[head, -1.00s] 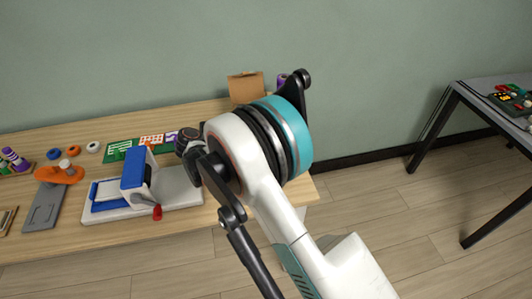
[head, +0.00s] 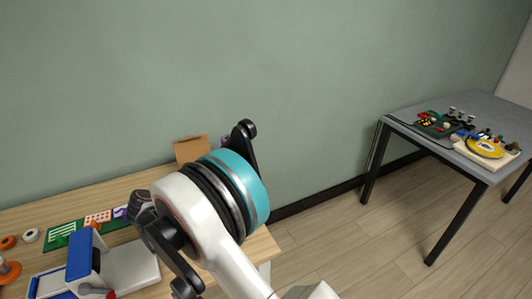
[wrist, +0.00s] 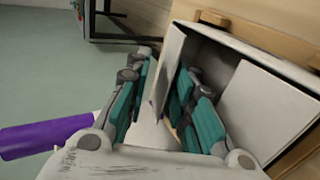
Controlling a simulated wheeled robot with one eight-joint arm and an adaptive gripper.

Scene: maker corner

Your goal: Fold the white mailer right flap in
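The white mailer shows in the wrist view as an open box with a dark inside. One white flap (wrist: 171,62) stands up at its left side, and a wide white panel (wrist: 264,118) lies at its right. My gripper (wrist: 166,88) is open, with its teal-padded fingers on either side of the standing flap. The left finger is outside the box and the right finger is over its inside. I cannot tell whether either finger touches the flap. In the head view my arm hides the gripper and the white mailer.
A purple cylinder (wrist: 45,136) lies left of my gripper. A tan cardboard piece (head: 190,150) stands at the back of the wooden table (head: 100,190). A blue and white device (head: 88,262) is at left. A grey table (head: 400,128) with electronics stands at right.

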